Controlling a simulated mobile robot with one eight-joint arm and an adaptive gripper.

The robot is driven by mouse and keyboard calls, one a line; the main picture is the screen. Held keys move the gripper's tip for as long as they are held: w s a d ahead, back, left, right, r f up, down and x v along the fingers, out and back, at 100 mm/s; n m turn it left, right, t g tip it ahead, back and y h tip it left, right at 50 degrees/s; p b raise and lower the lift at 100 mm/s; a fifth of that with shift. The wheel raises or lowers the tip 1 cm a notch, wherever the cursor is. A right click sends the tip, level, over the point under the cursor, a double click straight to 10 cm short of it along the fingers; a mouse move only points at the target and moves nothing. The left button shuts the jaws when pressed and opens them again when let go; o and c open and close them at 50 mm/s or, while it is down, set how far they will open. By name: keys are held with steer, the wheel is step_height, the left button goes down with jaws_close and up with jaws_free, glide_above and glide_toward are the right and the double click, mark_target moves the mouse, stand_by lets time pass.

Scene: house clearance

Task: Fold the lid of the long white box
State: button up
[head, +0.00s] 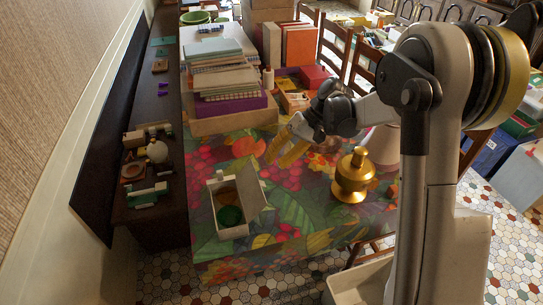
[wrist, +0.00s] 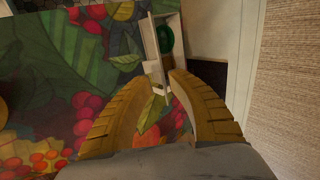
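The long white box (head: 213,208) stands on the patterned tablecloth near the table's front left. A round green thing (head: 230,215) lies inside it. Its lid (head: 251,187) stands open, tilted up along the box's right side. My gripper (head: 275,160) is above the table, up and right of the box, with its yellow fingers apart and nothing between them. In the wrist view, the gripper (wrist: 158,84) is open. The white box (wrist: 170,8) with its lid (wrist: 153,48) shows beyond the fingertips. I cannot tell whether a fingertip touches the lid.
A gold lidded pot (head: 353,176) stands right of the box. A tall stack of books (head: 225,70) and a cardboard box (head: 235,118) stand behind. A dark shelf (head: 150,195) with small items runs along the left wall. The tablecloth around the white box is mostly clear.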

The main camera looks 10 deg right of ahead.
mark_target(258, 180)
steer(key=shift+b+x, duration=2.1)
steer(key=shift+x, duration=2.25)
steer(key=shift+a+f, duration=0.1)
steer(key=shift+f, duration=0.1)
jaws_close()
steer(key=shift+r, duration=0.1)
